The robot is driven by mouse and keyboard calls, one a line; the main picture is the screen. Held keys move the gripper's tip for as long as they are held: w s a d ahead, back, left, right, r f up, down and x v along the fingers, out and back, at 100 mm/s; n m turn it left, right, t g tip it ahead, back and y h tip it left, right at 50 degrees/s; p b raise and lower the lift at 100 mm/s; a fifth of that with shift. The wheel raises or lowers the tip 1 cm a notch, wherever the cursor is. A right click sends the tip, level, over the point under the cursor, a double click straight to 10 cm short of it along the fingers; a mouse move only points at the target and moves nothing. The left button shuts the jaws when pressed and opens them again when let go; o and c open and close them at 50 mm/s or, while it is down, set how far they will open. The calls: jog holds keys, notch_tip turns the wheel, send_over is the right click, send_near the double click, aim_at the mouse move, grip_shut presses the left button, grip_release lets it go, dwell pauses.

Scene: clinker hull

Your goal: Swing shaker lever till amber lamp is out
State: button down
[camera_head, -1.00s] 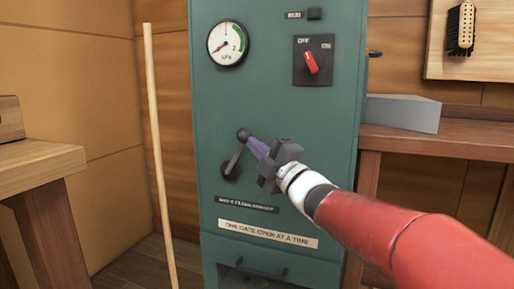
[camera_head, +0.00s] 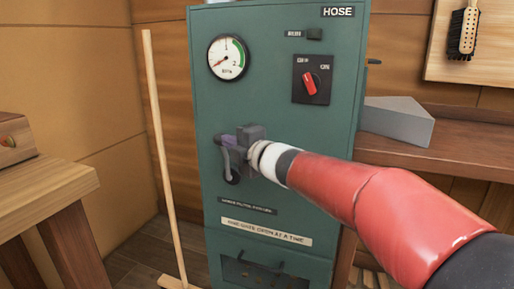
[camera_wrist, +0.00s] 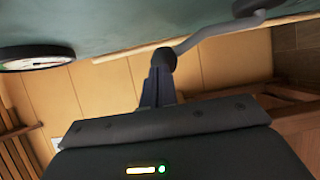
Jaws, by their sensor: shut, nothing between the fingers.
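The shaker lever (camera_head: 230,164) is a grey crank on the front of a green cabinet (camera_head: 290,150), below the gauge. Its arm rises from a dark pivot and leans slightly left; its upper end is partly hidden by my gripper (camera_head: 226,141). In the wrist view, the lever arm (camera_wrist: 215,33) runs to a dark knob at the tips of my gripper (camera_wrist: 160,72). The fingers are shut with nothing between them, at or against the knob; contact is unclear. I see no lit amber lamp; a small dark square beside the RUN label (camera_head: 294,34) looks unlit.
A pressure gauge (camera_head: 228,57) and a red OFF/ON switch (camera_head: 310,84) sit above the lever. A pale pole (camera_head: 158,140) stands left of the cabinet. Wooden benches flank it, with a grey block (camera_head: 398,120) on the right one.

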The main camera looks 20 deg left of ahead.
aim_at(215, 138)
jog(key=a, duration=0.4)
jog(key=shift+w+a+r, duration=0.1)
jog(key=shift+w+r, duration=0.05)
jog(key=shift+r, duration=0.05)
jog(key=shift+w+a+f, duration=0.1)
jog(key=shift+a+f, duration=0.05)
jog(key=shift+a, duration=1.3)
